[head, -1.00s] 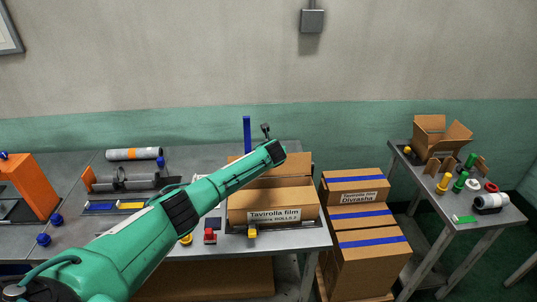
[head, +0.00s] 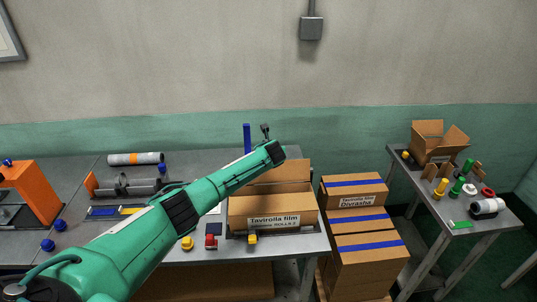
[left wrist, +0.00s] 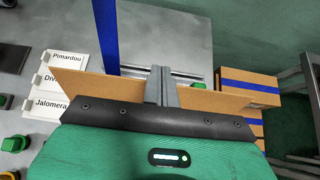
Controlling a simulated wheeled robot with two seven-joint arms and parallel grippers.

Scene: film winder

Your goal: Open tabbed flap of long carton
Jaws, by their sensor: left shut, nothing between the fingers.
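The long brown carton (head: 240,212), with a white "Tavirolla film" label (head: 273,222) on its front, lies on the grey table. Brown cardboard also shows at its back, partly hidden by my left arm. In the left wrist view a brown cardboard panel (left wrist: 85,91) of the carton spans both sides of my left gripper (left wrist: 161,72). The gripper's fingers are shut with nothing between them and overlap the panel in the picture; I cannot tell whether they touch it. In the head view my arm hides them. My right gripper is out of view.
An upright blue strip (head: 247,138) stands behind the carton. Red (head: 211,242) and yellow (head: 253,239) pieces sit at the table's front edge. Closed boxes (head: 366,262) with blue tape are stacked to the right. A side table (head: 455,207) holds an open box (head: 432,150).

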